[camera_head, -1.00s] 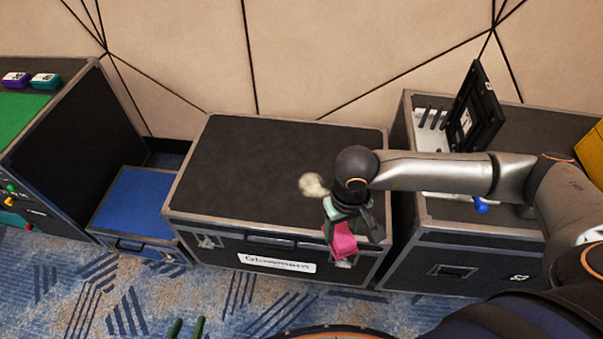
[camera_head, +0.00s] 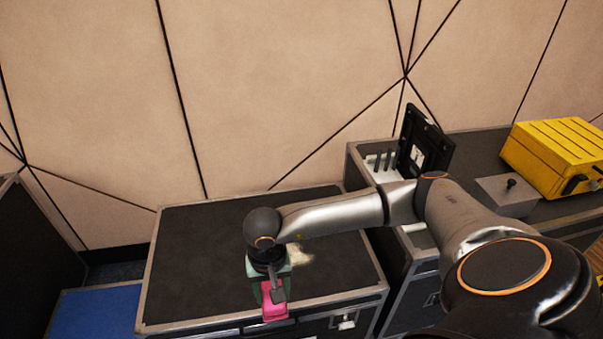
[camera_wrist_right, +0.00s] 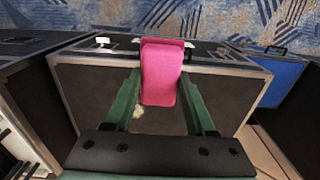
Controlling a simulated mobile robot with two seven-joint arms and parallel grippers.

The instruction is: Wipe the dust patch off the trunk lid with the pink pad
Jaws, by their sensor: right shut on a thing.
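The trunk (camera_head: 215,245) has a dark lid with metal edging. A pale dust patch (camera_head: 299,255) lies on the right part of the lid, partly behind my right arm. The pad is near the lid's front edge, left of the dust patch in the head view. I cannot tell whether it touches the lid. My left gripper is out of view.
A blue case (camera_head: 95,312) stands low on the left. To the right, another case holds an open black-lidded box (camera_head: 424,142), a grey block (camera_head: 507,194) and a yellow box (camera_head: 556,157). The wall rises behind the trunk. Most of the lid's left half is clear.

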